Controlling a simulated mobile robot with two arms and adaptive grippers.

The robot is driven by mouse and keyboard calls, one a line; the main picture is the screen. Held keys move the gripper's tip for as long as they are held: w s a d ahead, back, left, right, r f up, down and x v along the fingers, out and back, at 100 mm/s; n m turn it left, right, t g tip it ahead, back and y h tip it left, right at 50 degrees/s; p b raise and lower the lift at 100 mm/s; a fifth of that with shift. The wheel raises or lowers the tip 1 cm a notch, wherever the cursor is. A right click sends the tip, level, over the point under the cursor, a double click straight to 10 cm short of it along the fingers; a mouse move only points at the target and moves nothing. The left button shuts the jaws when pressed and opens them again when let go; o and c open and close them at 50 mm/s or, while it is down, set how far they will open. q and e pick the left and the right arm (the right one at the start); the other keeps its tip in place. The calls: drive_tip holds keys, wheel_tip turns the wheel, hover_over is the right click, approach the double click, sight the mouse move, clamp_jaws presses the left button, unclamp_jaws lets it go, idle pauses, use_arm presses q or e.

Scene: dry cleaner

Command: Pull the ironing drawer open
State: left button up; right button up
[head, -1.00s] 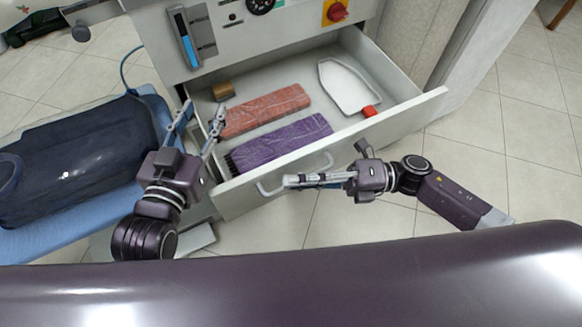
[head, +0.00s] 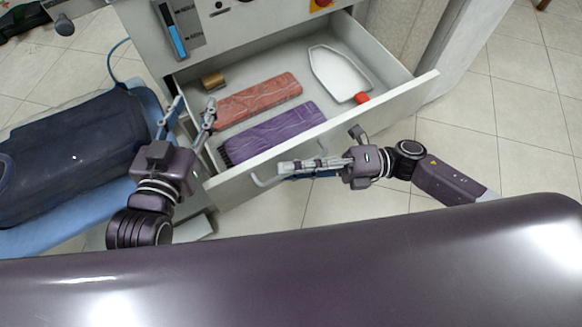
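The drawer (head: 335,133) is a light grey drawer standing open from the cabinet, its inside in plain view. Its pale bar handle (head: 260,182) is on the front panel, partly covered by my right gripper. My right gripper (head: 281,169) is at the handle, its fingers lying across it and seen nearly edge-on. I cannot tell whether they are closed around the bar. My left gripper (head: 191,114) is open and empty, its fingers spread at the drawer's left side near the front corner.
The drawer holds a red patterned block (head: 258,100), a purple one (head: 275,131), a white iron-shaped tray (head: 338,74), a red-capped item (head: 361,98) and a small brown block (head: 213,80). Dark folded clothing (head: 70,155) lies on a blue board at left. Tiled floor is clear at right.

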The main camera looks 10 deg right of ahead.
drive_tip(key=d+f, duration=0.1)
drive_tip(key=d, duration=1)
drive_tip(key=shift+d, duration=0.4)
